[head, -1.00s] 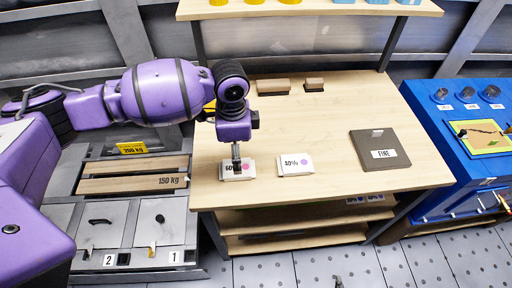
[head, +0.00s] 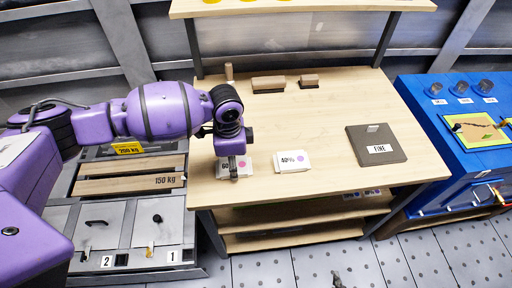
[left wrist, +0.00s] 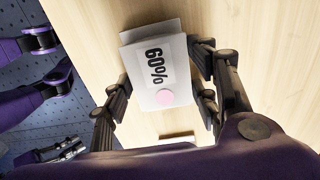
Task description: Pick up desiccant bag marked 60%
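The desiccant bag marked 60% (left wrist: 155,65) is a white block with a pink dot, lying near the front left of the wooden bench; it also shows in the head view (head: 242,164), partly hidden by my left gripper. My left gripper (left wrist: 162,80) points down over it, with one finger on each side of the bag and small gaps showing. In the head view the left gripper (head: 233,172) is low at the bag. A small dark tip at the bottom edge of the head view may be my right gripper; its fingers cannot be made out.
A similar white bag marked 40% (head: 292,161) lies just right. A dark FIRE pad (head: 377,145) is farther right. Brown blocks (head: 269,84) stand at the back of the bench (head: 330,120). A blue cabinet (head: 430,150) stands right, grey drawers (head: 100,222) left.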

